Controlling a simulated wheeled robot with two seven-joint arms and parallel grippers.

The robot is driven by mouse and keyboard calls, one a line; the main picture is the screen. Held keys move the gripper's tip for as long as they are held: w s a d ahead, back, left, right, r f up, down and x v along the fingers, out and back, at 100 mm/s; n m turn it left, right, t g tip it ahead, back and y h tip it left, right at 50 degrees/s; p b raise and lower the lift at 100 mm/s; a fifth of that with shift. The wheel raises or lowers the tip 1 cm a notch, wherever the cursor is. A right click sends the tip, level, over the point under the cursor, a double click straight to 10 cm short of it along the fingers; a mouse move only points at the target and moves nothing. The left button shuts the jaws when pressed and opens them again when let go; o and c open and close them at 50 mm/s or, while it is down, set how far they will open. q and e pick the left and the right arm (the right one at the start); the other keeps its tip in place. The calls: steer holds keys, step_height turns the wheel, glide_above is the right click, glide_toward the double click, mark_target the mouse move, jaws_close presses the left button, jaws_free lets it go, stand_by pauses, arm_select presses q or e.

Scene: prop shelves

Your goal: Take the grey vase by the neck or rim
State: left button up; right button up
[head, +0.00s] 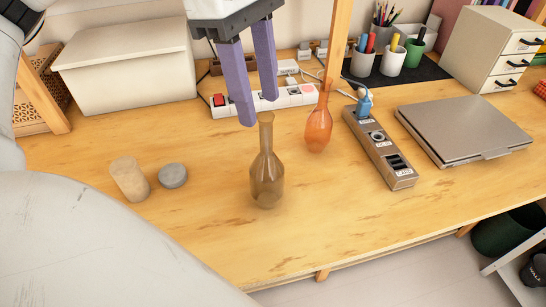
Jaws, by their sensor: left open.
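A brownish, see-through vase (266,178) with a long narrow neck stands upright near the middle of the wooden desk in the head view. It is the nearest match for the grey vase; its tint looks more brown than grey. My left gripper (259,110) comes down from the top with its two purple fingers apart and empty. In the picture the fingertips are just above the vase's rim; I cannot tell the exact gap in depth. An orange vase (319,125) stands behind and to the right. My right gripper is not in view.
A power strip (290,100) lies behind the vases, and a grey socket bar (380,150) to their right. A closed laptop (463,128) is farther right. A beige cylinder (129,180) and a grey disc (172,175) stand left. The desk in front is clear.

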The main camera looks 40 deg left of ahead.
mark_target(265, 130)
arm_select(q)
steer(key=f, duration=0.4)
steer(key=d+f, duration=0.1)
steer(key=f, duration=0.1)
steer(key=shift+w+f, duration=0.1)
steer(key=shift+f, duration=0.25)
jaws_close()
